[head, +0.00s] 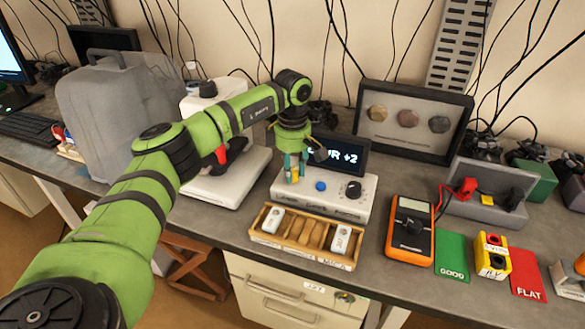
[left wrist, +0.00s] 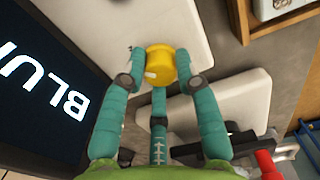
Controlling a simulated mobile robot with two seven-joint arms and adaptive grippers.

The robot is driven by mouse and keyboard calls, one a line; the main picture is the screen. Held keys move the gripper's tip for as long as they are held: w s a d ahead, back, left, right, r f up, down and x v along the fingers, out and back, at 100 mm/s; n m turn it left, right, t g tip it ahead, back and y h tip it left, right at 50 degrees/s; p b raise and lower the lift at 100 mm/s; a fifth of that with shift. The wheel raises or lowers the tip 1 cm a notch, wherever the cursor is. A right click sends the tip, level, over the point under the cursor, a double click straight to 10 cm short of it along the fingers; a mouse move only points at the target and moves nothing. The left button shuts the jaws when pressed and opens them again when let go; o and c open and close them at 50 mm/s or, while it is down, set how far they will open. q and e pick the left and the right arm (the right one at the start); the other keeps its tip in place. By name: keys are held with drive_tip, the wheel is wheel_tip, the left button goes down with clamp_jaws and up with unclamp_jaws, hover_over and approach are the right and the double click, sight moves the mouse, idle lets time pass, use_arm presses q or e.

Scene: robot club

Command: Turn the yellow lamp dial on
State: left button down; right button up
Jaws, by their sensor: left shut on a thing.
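The yellow lamp dial (left wrist: 160,65) shows in the left wrist view, with a pale mark on its side. It stands on a white control box (head: 335,208), which also carries a blue button and a black knob. My left gripper (head: 294,178) reaches down onto the left part of that box. In the left wrist view its teal fingers (left wrist: 163,78) are closed around the dial. In the head view the fingers mostly hide the dial. A dark screen (head: 340,157) behind the box shows text ending in "UR +2". My right gripper is not in view.
A wooden slotted tray (head: 304,238) with white pieces stands in front of the box. An orange multimeter (head: 410,230) and green (head: 452,256) and red (head: 526,274) cards lie to the right. A white instrument (head: 226,178) stands to the left. A framed panel (head: 412,120) leans behind.

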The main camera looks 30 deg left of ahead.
use_arm(q)
drive_tip(key=shift+f, duration=0.1)
drive_tip(key=c, duration=0.9)
unclamp_jaws()
wheel_tip(320, 180, up, 12)
drive_tip(key=shift+r, duration=0.1)
